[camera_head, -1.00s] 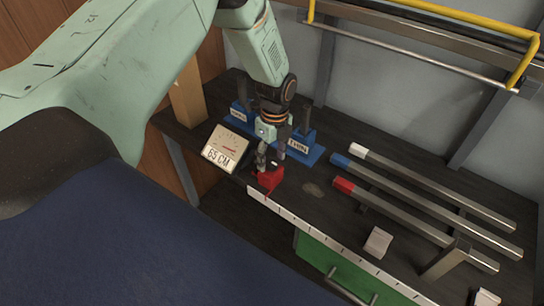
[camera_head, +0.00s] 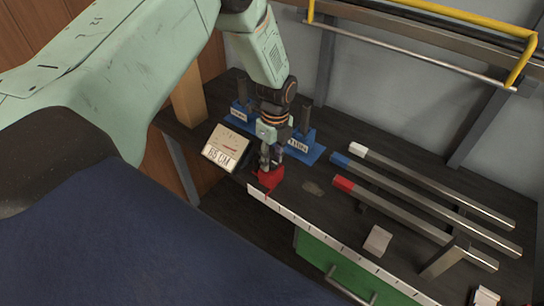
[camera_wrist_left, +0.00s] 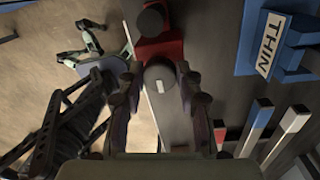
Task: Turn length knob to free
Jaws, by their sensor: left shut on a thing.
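A round grey knob with a white mark (camera_wrist_left: 160,78) sits between the two fingers of my left gripper (camera_wrist_left: 160,96) in the left wrist view. The gripper is shut on it. In the head view my left gripper (camera_head: 271,161) points down at the red stop block (camera_head: 268,179), and its fingers hide the knob. The red block (camera_wrist_left: 172,48) carries another dark round part (camera_wrist_left: 151,21) at the top of the wrist view. The block stands at the left end of a white ruled strip (camera_head: 310,231). My right gripper is not in view.
A tilted sign reading 65 CM (camera_head: 225,147) stands left of the gripper. A blue fixture with a THIN label (camera_head: 299,144) is close behind it. Bars with white, blue and red (camera_head: 343,184) ends lie to the right. A small pale block (camera_head: 378,240) lies near the front edge.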

